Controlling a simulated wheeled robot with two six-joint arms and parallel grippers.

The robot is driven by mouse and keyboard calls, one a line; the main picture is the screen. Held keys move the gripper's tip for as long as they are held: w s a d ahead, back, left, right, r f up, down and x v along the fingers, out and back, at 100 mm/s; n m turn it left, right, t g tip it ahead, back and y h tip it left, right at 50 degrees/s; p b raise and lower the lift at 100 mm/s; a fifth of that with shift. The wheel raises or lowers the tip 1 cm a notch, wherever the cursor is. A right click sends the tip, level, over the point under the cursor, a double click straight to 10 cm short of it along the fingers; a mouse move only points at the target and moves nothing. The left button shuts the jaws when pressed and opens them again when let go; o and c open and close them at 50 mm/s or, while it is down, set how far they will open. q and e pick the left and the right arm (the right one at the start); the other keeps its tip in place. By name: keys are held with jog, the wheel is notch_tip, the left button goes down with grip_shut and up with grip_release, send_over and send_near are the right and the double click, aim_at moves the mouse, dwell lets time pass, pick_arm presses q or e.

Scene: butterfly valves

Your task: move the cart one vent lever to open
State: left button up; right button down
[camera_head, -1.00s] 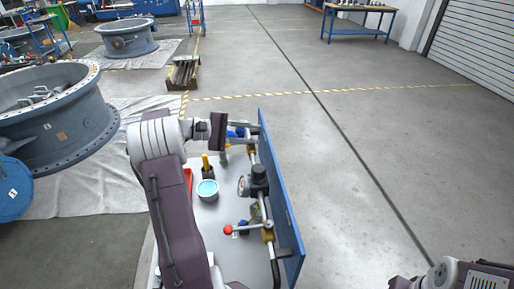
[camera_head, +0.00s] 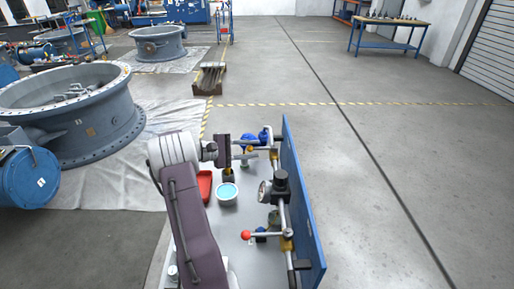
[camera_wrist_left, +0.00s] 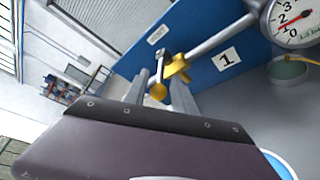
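The cart's blue panel (camera_head: 299,205) stands along the right side of the grey cart top, and the wrist view shows a label "1" (camera_wrist_left: 227,58) on it. A brass valve with a yellow-knobbed lever (camera_wrist_left: 158,91) sits at the pipe's far end. My left gripper (camera_head: 254,149) is at this valve. In the left wrist view its two grey fingers are apart, with the yellow knob seen between them; contact cannot be told. A red-ball lever (camera_head: 246,235) sits on the pipe nearer me. No label shows which lever is the vent. My right gripper is out of view.
A gauge (camera_head: 265,192) and a black-capped fitting (camera_head: 281,182) stand on the pipe between the levers. A bowl of blue liquid (camera_head: 227,192) and a red tray (camera_head: 205,185) are on the cart top beside my left arm. Open floor lies right of the panel.

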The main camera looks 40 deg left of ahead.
aim_at(262, 148)
pick_arm(q)
jog(key=shift+x, duration=1.2)
grip_shut()
dwell(0.5)
